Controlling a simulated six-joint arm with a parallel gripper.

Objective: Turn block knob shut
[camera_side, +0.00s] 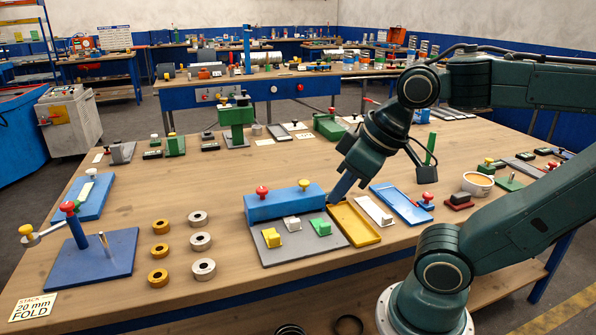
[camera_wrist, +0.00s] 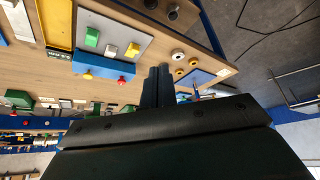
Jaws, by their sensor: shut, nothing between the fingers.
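A long blue block (camera_side: 285,203) stands along the back of a grey plate. It carries a red knob (camera_side: 262,191) at its left and a yellow knob (camera_side: 304,184) at its right; I cannot tell which is the block knob. The blue block (camera_wrist: 108,67), red knob (camera_wrist: 121,81) and yellow knob (camera_wrist: 87,75) also show in the wrist view. My gripper (camera_side: 335,200) is shut and empty, pointing down by the block's right end in the side view. Its closed fingers (camera_wrist: 158,72) show in the wrist view, apart from both knobs.
The grey plate (camera_side: 298,253) holds yellow, white and green pieces. A yellow tray (camera_side: 353,224) lies right of it, then white and blue trays (camera_side: 401,205). Several metal rings (camera_side: 200,242) and a blue stand (camera_side: 95,258) are at left. Bare wood lies behind the block.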

